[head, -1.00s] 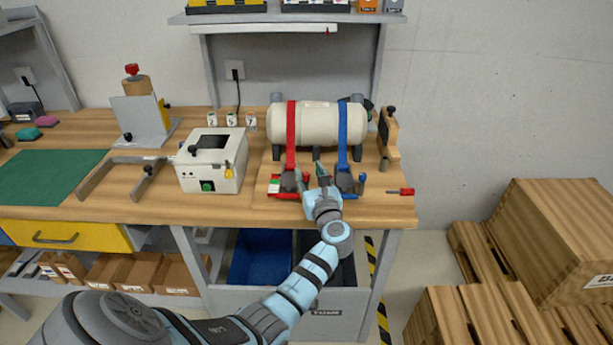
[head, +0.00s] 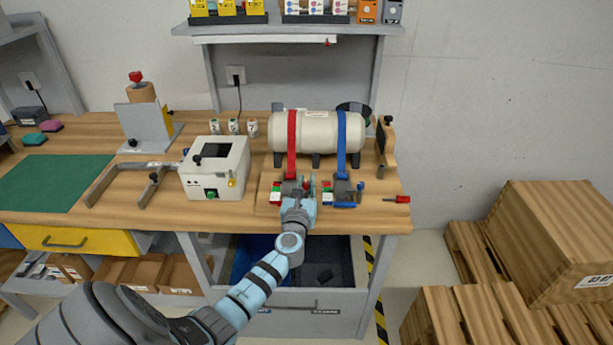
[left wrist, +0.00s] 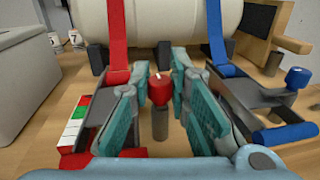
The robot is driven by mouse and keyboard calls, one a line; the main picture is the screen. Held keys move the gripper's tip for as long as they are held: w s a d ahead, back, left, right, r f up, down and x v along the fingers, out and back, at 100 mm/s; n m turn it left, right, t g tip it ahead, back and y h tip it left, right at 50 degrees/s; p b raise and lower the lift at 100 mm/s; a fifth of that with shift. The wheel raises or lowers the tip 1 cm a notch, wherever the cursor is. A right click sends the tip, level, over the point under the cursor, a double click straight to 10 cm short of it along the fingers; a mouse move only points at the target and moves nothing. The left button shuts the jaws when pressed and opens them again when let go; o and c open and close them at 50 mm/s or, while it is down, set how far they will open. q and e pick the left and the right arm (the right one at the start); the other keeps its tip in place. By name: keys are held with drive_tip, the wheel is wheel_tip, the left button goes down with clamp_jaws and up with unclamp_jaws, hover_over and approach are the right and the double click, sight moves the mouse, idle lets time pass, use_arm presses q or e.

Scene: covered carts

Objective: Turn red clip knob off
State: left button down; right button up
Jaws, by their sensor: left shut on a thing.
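The red clip knob (left wrist: 160,90) stands on a short grey post, with a small white mark on top. My left gripper (head: 300,185) is at the red strap's clip. In the left wrist view its two teal-padded fingers (left wrist: 163,104) are on either side of the knob, shut on it. The red strap (head: 292,132) runs down over the cream tank (head: 317,127) to its clip, which has a red, green and white label (left wrist: 76,120). In the head view my gripper hides most of this clip. My right gripper is not in view.
A blue strap (head: 342,132) and its clip with a blue knob (left wrist: 298,77) and blue handle (left wrist: 285,135) are close on the right. A white box (head: 216,168) stands left. A red-handled screwdriver (head: 402,199) lies at the right of the bench.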

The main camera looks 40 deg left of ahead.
use_arm(q)
drive_tip(key=c, duration=1.5)
unclamp_jaws()
drive_tip(key=v, duration=1.2)
drive_tip(key=shift+d, duration=0.1)
drive_tip(key=shift+w, duration=0.1)
